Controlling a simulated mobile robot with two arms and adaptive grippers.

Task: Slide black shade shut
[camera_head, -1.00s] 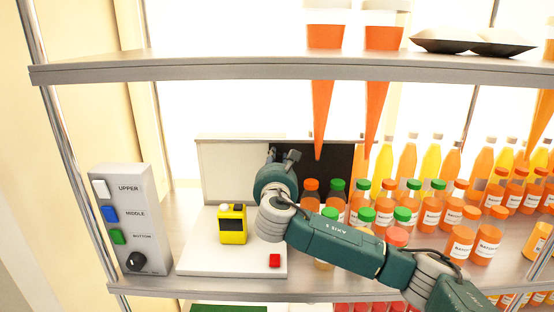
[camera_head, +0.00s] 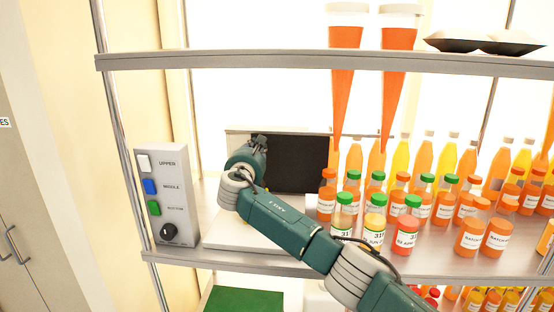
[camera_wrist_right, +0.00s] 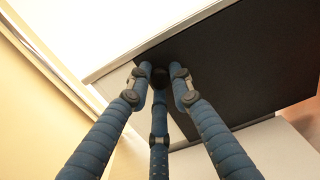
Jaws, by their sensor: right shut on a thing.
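The black shade (camera_head: 300,165) is a flat dark panel standing at the back of the shelf, behind a white base. It also fills much of the right wrist view (camera_wrist_right: 250,65). A narrow pale strip shows left of its dark face. My right gripper (camera_head: 260,142) is at the shade's left part. In the wrist view its blue fingers (camera_wrist_right: 160,82) close around a small dark knob (camera_wrist_right: 159,77) near the shade's left edge. The fingers partly hide the knob. My left gripper is not in view.
A switch box (camera_head: 163,195) stands at the left, close to my right arm. Several juice bottles (camera_head: 375,222) crowd the shelf at the right. Orange cones (camera_head: 343,95) hang from the upper shelf (camera_head: 300,61). My arm covers part of the white base (camera_head: 225,235).

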